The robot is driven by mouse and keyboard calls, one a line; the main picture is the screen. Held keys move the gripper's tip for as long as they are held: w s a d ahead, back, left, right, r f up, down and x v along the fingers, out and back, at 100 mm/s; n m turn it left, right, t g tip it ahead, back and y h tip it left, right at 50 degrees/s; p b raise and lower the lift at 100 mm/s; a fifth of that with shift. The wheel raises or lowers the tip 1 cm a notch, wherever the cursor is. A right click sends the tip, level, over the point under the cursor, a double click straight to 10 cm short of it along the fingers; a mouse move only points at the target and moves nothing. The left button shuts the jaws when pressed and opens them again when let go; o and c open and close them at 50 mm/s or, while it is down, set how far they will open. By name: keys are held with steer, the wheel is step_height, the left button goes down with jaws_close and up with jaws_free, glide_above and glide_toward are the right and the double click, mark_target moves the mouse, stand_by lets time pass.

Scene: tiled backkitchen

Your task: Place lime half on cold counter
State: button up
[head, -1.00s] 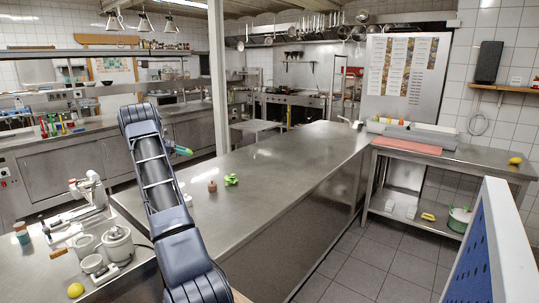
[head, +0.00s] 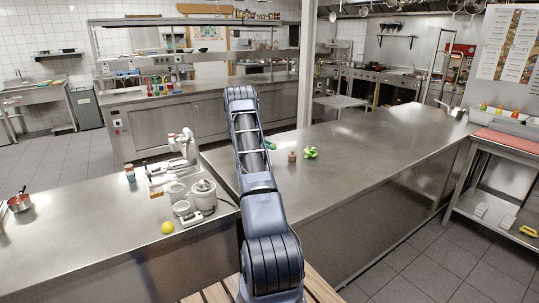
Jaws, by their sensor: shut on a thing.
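My dark arm rises through the middle of the head view and hides most of my gripper. A small green piece, seemingly the lime half (head: 271,146), shows just right of the arm, where the gripper end is; the fingers cannot be made out. My gripper is shut on it. A small brown item (head: 292,156) and a bright green item (head: 310,153) stand on this counter, right of my arm.
A side table (head: 510,150) stands at the right across a tiled floor (head: 420,265). A post (head: 306,65) rises behind the steel counter.

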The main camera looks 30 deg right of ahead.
steer(key=shift+f, duration=2.4)
steer(key=o, duration=1)
steer(key=shift+f, duration=0.15)
steer(key=shift+c, duration=0.2)
